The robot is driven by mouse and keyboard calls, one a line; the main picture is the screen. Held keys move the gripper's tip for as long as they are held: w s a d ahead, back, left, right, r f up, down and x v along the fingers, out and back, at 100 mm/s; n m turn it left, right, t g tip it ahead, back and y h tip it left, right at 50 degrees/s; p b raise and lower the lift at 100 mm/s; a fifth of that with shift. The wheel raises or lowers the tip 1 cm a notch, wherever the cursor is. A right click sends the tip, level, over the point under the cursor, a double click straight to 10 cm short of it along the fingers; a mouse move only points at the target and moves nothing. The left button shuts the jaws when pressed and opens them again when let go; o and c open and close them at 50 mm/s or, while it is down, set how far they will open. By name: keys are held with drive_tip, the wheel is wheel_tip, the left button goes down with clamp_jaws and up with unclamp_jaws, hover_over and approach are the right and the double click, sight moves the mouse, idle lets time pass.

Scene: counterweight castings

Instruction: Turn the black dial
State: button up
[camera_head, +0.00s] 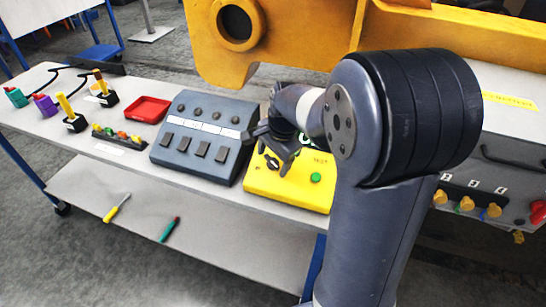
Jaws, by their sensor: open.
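The black dial (272,162) is on the sloped top of a yellow box (296,190) on the bench. The box also has a green button (316,178) and a "TEST" label. My gripper (267,150) is open just above the dial, its dark fingers spread and pointing down toward the box. The fingers partly cover the dial, so I cannot tell whether they touch it. My arm hides the right part of the box.
A grey pedal-and-knob console (204,137) stands close to the left of the box. A red tray (148,110) and several joysticks sit farther left. A large yellow casting (290,40) rises behind. A grey panel (490,200) with yellow knobs is at right.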

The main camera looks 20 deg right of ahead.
drive_tip(key=shift+c, duration=0.4)
drive_tip(key=c, duration=0.9)
